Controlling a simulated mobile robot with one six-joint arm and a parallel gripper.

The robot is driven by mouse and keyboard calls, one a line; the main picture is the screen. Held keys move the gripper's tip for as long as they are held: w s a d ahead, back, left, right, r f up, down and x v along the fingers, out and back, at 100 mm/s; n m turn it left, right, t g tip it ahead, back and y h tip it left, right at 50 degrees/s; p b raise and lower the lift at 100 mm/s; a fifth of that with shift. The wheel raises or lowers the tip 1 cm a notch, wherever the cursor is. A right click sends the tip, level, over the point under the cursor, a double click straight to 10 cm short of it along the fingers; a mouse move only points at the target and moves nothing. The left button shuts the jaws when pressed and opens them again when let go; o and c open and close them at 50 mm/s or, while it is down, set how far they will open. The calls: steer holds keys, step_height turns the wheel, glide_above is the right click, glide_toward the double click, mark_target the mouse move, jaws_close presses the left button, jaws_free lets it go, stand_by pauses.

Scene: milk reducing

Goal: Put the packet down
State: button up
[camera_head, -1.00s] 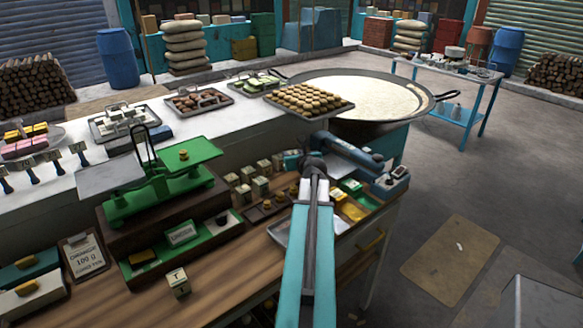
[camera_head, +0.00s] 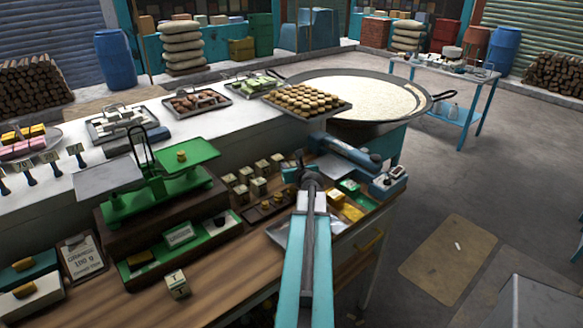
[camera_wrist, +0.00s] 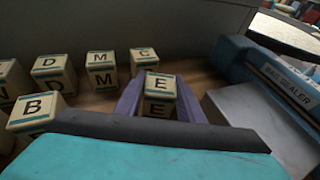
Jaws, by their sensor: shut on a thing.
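A small cream packet (camera_wrist: 159,90) with a dark band and the letter E on its top and front sits between the two purple-grey fingers of my gripper (camera_wrist: 160,100) in the wrist view. My gripper is shut on it. In the head view my gripper (camera_head: 300,166) is over the back of the wooden counter, beside the lettered packets, and my arm hides the held packet. I cannot tell whether its underside touches the counter. Similar packets marked B (camera_wrist: 36,108), D (camera_wrist: 52,72), M (camera_wrist: 101,70) and C (camera_wrist: 143,58) stand to its left and behind it.
A blue bag sealer (camera_wrist: 285,80) is close on the right; it also shows in the head view (camera_head: 345,152). A green balance scale (camera_head: 160,185) stands to the left. A grey wall (camera_wrist: 130,25) rises behind the packets. A small T-marked packet (camera_head: 177,285) stands near the front.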

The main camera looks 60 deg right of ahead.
steer(key=shift+f, duration=0.35)
steer(key=o, duration=1.2)
steer(key=shift+r, duration=0.15)
